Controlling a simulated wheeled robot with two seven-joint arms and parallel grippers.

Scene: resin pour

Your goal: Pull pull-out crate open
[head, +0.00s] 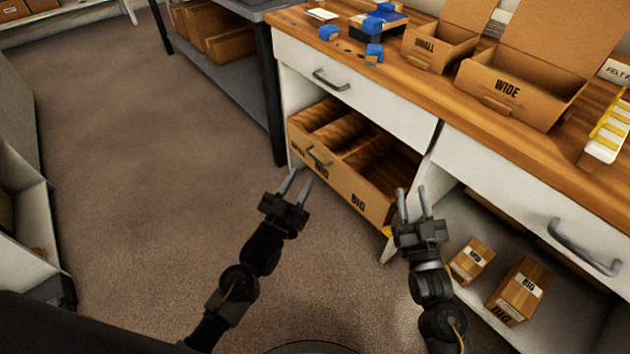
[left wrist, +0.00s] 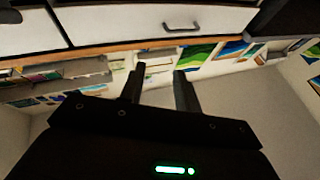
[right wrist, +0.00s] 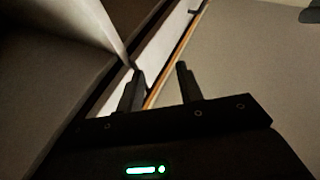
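The pull-out crate (head: 375,197) is brown, with compartments inside and labels such as "BIG" on its front. It sits in the bay below a white drawer in the head view; I cannot tell how far out it stands. Its handle (head: 320,157) is on the left part of the front. My left gripper (head: 298,178) is open and empty, its fingertips just below and left of the handle in the picture; contact is not visible. My right gripper (head: 413,190) is open and empty by the crate's right front corner. Neither wrist view clearly shows the crate.
The wooden worktop (head: 430,88) above carries a "WIDE" box (head: 515,95), a "SMALL" box (head: 436,48) and blue items (head: 375,52). Two small boxes stand in the right bay, one marked "BIG" (head: 518,290). A dark-legged shelf (head: 268,95) stands left. The floor in front is clear.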

